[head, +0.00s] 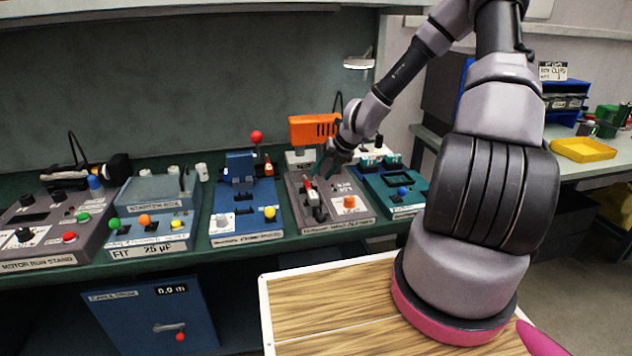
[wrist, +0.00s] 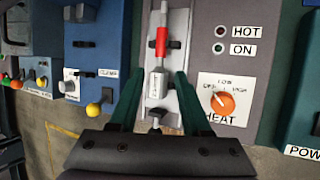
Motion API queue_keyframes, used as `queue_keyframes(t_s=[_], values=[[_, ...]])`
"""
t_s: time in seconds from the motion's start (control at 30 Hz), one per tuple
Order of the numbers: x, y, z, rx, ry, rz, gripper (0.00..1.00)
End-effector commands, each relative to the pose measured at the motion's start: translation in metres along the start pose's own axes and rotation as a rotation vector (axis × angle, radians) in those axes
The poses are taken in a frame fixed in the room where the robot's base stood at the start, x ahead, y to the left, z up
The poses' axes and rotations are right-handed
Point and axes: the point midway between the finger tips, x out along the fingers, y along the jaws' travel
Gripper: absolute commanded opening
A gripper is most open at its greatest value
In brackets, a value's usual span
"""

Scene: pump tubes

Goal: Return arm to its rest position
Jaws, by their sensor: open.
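My gripper (head: 325,165) is at the end of my arm, over the grey heat station (head: 357,190) on the green bench. In the wrist view my gripper (wrist: 155,90) is open, with its two dark green fingers apart.
An orange heat knob (wrist: 222,103) is right of the fingers. A blue station (head: 245,200) stands left of the heat station, and a teal station (head: 395,187) stands right. An orange hood (head: 312,128) rises behind. A wood-topped surface (head: 325,300) is in front.

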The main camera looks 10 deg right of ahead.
Motion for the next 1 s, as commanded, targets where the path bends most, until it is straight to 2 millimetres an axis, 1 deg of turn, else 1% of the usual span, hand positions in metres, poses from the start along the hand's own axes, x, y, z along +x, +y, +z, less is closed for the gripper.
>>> queue_keyframes(t_s=[0.03, 0.1, 0.3, 0.37, 0.43, 0.47, 0.57, 0.6, 0.67, 0.7, 0.77, 0.8, 0.87, 1.0], values=[[-0.009, -0.001, 0.001, -0.001, -0.003, -0.003, 0.48], [-0.019, -0.001, 0.000, -0.001, -0.001, -0.002, 0.48], [-0.035, 0.000, 0.000, -0.012, 0.000, -0.002, 0.48], [-0.040, 0.002, 0.001, -0.054, 0.000, -0.007, 0.48], [-0.048, 0.005, 0.002, -0.149, 0.001, -0.018, 0.48], [-0.053, 0.008, 0.003, -0.205, 0.003, -0.023, 0.48], [-0.076, 0.016, 0.006, -0.448, 0.010, -0.052, 0.48], [-0.088, 0.021, 0.007, -0.559, 0.016, -0.063, 0.48], [-0.106, 0.028, 0.009, -0.724, 0.025, -0.081, 0.48], [-0.118, 0.032, 0.009, -0.832, 0.032, -0.092, 0.48], [-0.138, 0.040, 0.009, -0.992, 0.044, -0.109, 0.48], [-0.151, 0.045, 0.009, -1.095, 0.053, -0.120, 0.48], [-0.172, 0.053, 0.008, -1.248, 0.065, -0.138, 0.48], [-0.222, 0.073, 0.002, -1.592, 0.097, -0.177, 0.48]])
